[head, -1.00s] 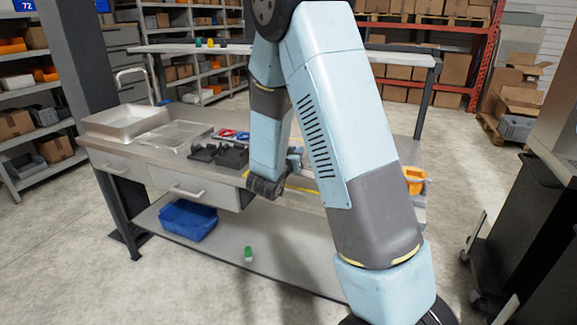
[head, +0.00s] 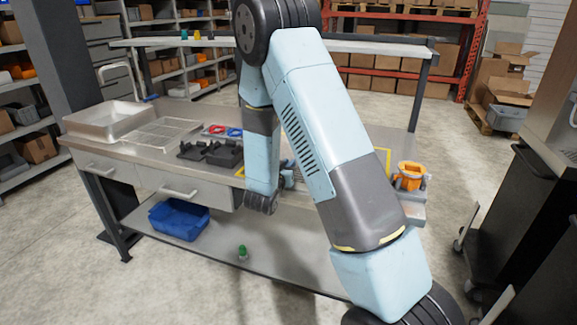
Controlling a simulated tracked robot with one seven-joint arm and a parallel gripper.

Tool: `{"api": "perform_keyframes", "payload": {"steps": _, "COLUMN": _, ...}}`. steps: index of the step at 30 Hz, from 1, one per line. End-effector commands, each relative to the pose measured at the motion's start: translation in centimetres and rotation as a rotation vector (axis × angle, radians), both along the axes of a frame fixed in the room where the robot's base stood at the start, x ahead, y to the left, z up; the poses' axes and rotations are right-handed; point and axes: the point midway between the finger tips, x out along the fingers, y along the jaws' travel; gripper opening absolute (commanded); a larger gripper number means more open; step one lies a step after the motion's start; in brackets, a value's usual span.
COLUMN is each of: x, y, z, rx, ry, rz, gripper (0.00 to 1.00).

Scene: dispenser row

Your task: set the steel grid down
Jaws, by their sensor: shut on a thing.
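My arm reaches down over the right half of the steel workbench (head: 135,150) and hides most of its own end. My gripper (head: 289,174) shows only as a small part behind the wrist; its fingertips are hidden. A little grey, barred metal shows beside it, which looks like part of the steel grid (head: 286,163). My gripper is shut on it. I cannot tell whether the grid touches the bench top. A yellow outline (head: 388,162) is marked on the bench to the right of my arm.
On the bench's left are a metal tray (head: 75,124), a wire rack (head: 160,133), black holders (head: 212,153) and red and blue rings. An orange item (head: 410,174) sits at the right end. A blue bin (head: 180,219) and green-capped bottle (head: 242,253) are on the lower shelf. A dark cabinet stands right.

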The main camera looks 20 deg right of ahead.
Motion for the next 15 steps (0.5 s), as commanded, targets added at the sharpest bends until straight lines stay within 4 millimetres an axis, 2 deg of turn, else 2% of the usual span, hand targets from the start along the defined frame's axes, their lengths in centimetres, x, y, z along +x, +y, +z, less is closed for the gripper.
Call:
{"api": "perform_keyframes", "payload": {"steps": 4, "x": 0.01, "y": 0.04, "z": 0.01, "rx": 0.000, "ry": 0.000, "rz": 0.001, "gripper": 0.00}}
{"api": "perform_keyframes", "payload": {"steps": 5, "x": 0.00, "y": 0.06, "z": -0.03, "rx": 0.000, "ry": 0.000, "rz": 0.001, "gripper": 0.18}}
{"api": "perform_keyframes", "payload": {"steps": 12, "x": 0.00, "y": 0.06, "z": -0.01, "rx": 0.000, "ry": 0.000, "rz": 0.001, "gripper": 0.41}}
{"api": "perform_keyframes", "payload": {"steps": 15, "x": 0.00, "y": 0.06, "z": -0.02, "rx": 0.000, "ry": 0.001, "rz": 0.001, "gripper": 0.42}}
